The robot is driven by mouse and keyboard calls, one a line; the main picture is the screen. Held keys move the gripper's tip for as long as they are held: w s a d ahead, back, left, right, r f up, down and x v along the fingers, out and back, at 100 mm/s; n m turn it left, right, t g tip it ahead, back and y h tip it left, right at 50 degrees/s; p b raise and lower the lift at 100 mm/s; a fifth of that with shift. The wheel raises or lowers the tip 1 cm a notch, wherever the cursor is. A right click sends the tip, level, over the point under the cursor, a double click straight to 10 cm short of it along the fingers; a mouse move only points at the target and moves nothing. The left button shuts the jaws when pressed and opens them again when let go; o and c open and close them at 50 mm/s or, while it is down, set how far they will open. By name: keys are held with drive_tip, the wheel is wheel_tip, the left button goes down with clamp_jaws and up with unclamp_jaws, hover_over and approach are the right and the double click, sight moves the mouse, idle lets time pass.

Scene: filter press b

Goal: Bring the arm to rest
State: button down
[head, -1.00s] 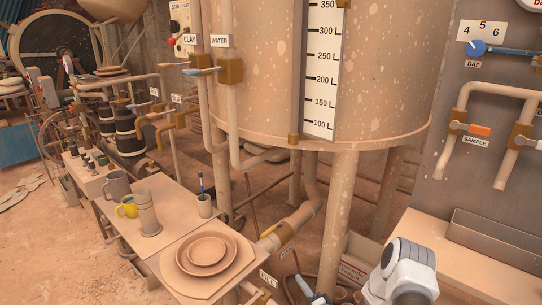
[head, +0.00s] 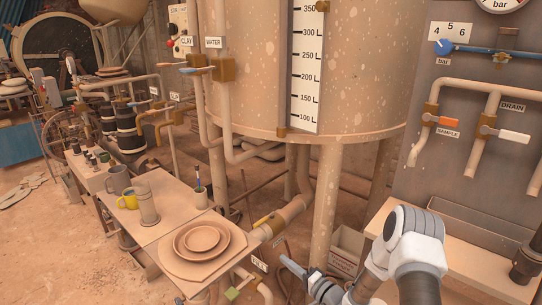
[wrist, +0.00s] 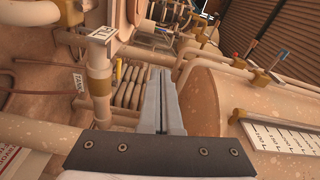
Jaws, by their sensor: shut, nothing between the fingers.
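My white arm (head: 412,240) rises at the bottom right of the head view, in front of the bench by the grey panel. My gripper (head: 284,260) points left, in front of the tank's legs and just right of the pipe with the yellow handle. In the wrist view my gripper (wrist: 162,72) has its two grey fingers side by side, shut and empty. I cannot tell how close the fingertips are to the pipes.
The large tank (head: 250,80) stands behind my arm, on legs (head: 326,205). At right are sample and drain valves and a metal trough (head: 480,226).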

drive_tip(key=s+a+r+n+g+y, duration=0.2)
drive_tip(key=s+a+r+n+g, duration=0.15)
drive_tip(key=r, duration=0.35)
drive_tip(key=s+a+r+n+g+y, duration=0.25)
drive_tip(key=r+g, duration=0.25)
drive_tip(key=r, duration=0.3)
drive_tip(key=s+a+r+n+g+h, duration=0.2)
drive_tip(key=s+r+n+g+h, duration=0.15)
drive_tip(key=s+r, duration=0.55)
drive_tip(key=s+d+r+m+t+h, duration=0.1)
drive_tip(key=s+d+r+h, duration=0.25)
drive_tip(key=s+d, duration=0.2)
drive_tip(key=s+d+r+t+h, duration=0.2)
drive_tip(key=s+d+h, duration=0.3)
drive_tip(key=s, duration=0.2)
drive_tip(key=s+d+r+m+t+h, duration=0.1)
drive_tip(key=s+d+r+h, duration=0.1)
drive_tip(key=s+d+h, duration=0.35)
wheel_tip(320, 180, up, 17)
drive_tip(key=s+y+p, duration=0.1)
drive_tip(key=p, duration=1.5)
drive_tip(key=shift+s+d+r+p, duration=0.2)
drive_tip(key=shift+s+d+p, duration=0.2)
